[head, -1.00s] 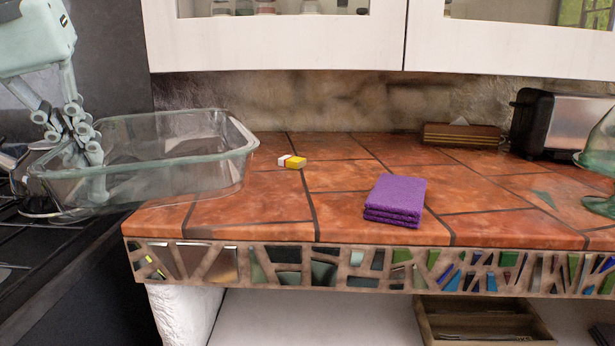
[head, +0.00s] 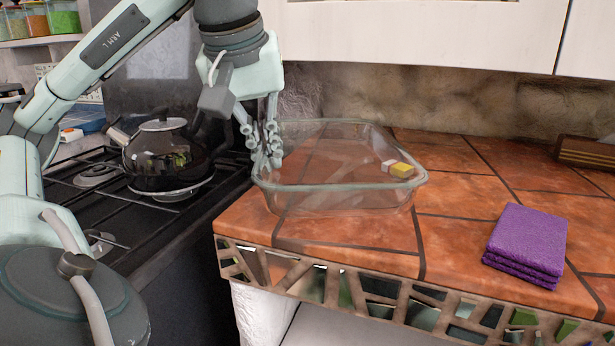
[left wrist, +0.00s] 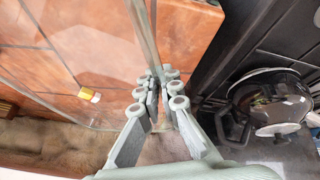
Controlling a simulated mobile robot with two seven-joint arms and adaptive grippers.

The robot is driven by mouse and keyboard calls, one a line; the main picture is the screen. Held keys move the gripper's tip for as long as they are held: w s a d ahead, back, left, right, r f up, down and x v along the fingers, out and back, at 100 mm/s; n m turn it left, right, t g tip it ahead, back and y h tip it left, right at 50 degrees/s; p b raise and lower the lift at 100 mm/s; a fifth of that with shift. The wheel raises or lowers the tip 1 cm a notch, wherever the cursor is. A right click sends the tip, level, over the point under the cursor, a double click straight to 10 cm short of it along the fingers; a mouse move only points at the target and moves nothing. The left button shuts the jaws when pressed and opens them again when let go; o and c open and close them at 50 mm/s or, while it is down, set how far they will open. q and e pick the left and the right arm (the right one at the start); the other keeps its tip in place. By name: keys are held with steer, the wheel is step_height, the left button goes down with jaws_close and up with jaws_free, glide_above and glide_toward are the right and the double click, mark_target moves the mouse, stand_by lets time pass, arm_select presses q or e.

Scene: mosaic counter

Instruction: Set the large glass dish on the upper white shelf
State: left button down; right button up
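The large clear glass dish (head: 345,188) is at the left end of the tiled counter, near the corner by the stove. Whether its base touches the tiles is hard to tell. My left gripper (head: 268,155) is at the dish's left wall, reaching down from above. In the left wrist view, its fingers (left wrist: 163,95) are closed together with the glass rim (left wrist: 148,40) between them. A white surface (head: 312,326) shows below the counter; I cannot tell whether it is the upper white shelf. My right gripper is out of view.
A small yellow-and-white block (head: 401,169) shows through the glass by the dish's right side. A folded purple cloth (head: 527,243) lies to the right. A dark kettle (head: 160,158) stands on the stove left of the counter. White cabinets (head: 430,35) hang above.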

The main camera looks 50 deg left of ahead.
mark_target(301, 165)
arm_select(q)
steer(key=w+f, duration=0.1)
steer(key=w+d+f+p, duration=0.1)
steer(key=w, duration=0.1)
steer(key=w+f+p, duration=0.1)
steer(key=w, duration=0.1)
steer(key=shift+w+d, duration=0.1)
steer(key=shift+d, duration=0.2)
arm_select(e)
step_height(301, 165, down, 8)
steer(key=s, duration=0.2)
arm_select(q)
steer(key=shift+a+f, duration=0.1)
steer(key=shift+f, duration=0.25)
step_height(301, 165, down, 3)
steer(key=shift+f+b, duration=0.1)
steer(key=shift+b, duration=1.05)
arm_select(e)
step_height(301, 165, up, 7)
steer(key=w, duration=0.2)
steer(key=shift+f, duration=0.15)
arm_select(q)
steer(key=shift+f, duration=0.15)
steer(key=c, duration=2.2)
jaws_free()
steer(key=shift+f, duration=0.1)
steer(key=o, duration=0.5)
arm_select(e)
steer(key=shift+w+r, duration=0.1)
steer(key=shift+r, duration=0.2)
